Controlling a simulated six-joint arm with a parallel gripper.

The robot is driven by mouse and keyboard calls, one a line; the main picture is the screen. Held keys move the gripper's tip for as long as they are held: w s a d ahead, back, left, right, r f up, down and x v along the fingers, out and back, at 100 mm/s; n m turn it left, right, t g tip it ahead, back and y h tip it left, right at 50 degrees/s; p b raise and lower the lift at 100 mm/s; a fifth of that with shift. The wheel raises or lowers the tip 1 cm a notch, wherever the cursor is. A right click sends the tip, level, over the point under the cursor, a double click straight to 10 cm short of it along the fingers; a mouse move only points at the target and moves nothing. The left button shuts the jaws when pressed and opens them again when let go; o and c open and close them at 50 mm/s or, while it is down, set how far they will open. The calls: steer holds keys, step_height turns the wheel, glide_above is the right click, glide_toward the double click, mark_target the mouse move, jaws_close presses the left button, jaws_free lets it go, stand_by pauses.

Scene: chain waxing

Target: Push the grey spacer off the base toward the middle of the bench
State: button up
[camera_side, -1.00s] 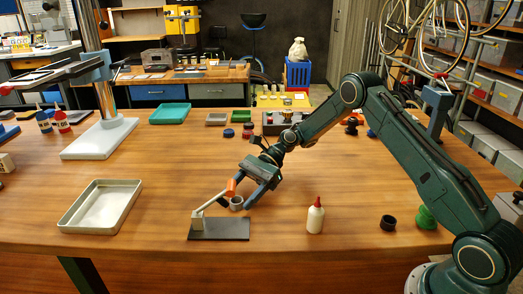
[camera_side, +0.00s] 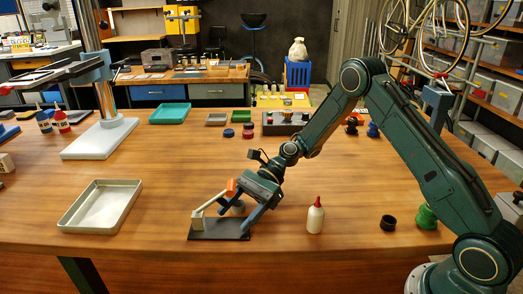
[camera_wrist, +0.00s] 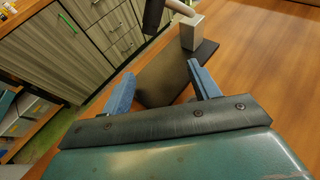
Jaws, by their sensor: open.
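The base (camera_side: 205,235) is a flat dark plate near the bench's front edge. A pale block (camera_side: 198,219) stands at its left end, with a light lever rising to an orange grip (camera_side: 231,187). The grey spacer (camera_side: 237,209) is a short cylinder at the plate's back right, partly hidden by my fingers; I cannot tell whether it touches the plate. My gripper (camera_side: 235,219) is open, tilted down over the plate's right part, with nothing seen clamped. In the wrist view, my two spread fingers (camera_wrist: 163,86) flank the plate (camera_wrist: 165,78); the spacer does not show there.
A white glue bottle (camera_side: 315,217) stands right of the base, with a black ring (camera_side: 388,223) farther right. An empty metal tray (camera_side: 72,218) lies to the left. The bench (camera_side: 165,165) behind the base is mostly clear.

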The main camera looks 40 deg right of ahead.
steer(key=shift+s+a, duration=0.45)
steer(key=shift+s+r, duration=0.1)
steer(key=shift+s, duration=0.05)
steer(key=v, duration=0.7)
steer(key=shift+d+r, duration=0.15)
steer(key=shift+r, duration=0.05)
steer(key=shift+s+a+r+n+h, duration=0.15)
steer(key=shift+s+r+n+h, duration=0.1)
steer(key=shift+r+n+h, duration=0.35)
steer(key=shift+s+a+r+n+h, duration=0.15)
steer(key=shift+s+r+n+h, duration=0.2)
steer(key=shift+r+n, duration=0.45)
steer(key=s+d+r+n+t+h, duration=0.2)
steer(key=s+r+n+h, duration=0.2)
steer(key=s+r+n, duration=0.2)
steer(key=s+d+r+n+t+h, duration=0.2)
steer(key=s+r+n+h, duration=0.3)
steer(key=s, duration=0.6)
steer(key=shift+d+r+n+t, duration=0.4)
steer(key=shift+d+r+n, duration=0.2)
steer(key=shift+r, duration=0.2)
